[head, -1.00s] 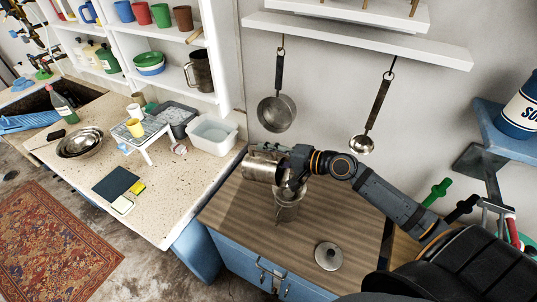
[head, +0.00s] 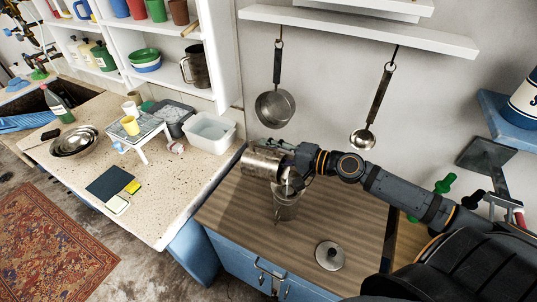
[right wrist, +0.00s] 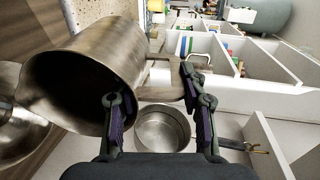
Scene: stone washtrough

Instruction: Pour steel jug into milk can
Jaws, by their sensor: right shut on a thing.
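The steel jug (head: 262,163) is tipped well over on its side above the milk can. My right gripper (head: 290,163) is shut on its handle, which shows between the fingers in the right wrist view (right wrist: 162,92). There the jug (right wrist: 110,62) has its dark open mouth facing lower left, towards a round metal rim at the left edge, likely the milk can (right wrist: 18,135). The milk can (head: 287,208) stands upright on the wooden counter, its top partly hidden by the jug and gripper. No liquid stream can be made out. My left gripper is out of view.
A round metal lid (head: 330,256) lies on the wooden counter (head: 235,215). A saucepan (head: 275,108) and a ladle (head: 362,139) hang on the wall behind. A white basin (head: 209,132) stands on the stone worktop to the left.

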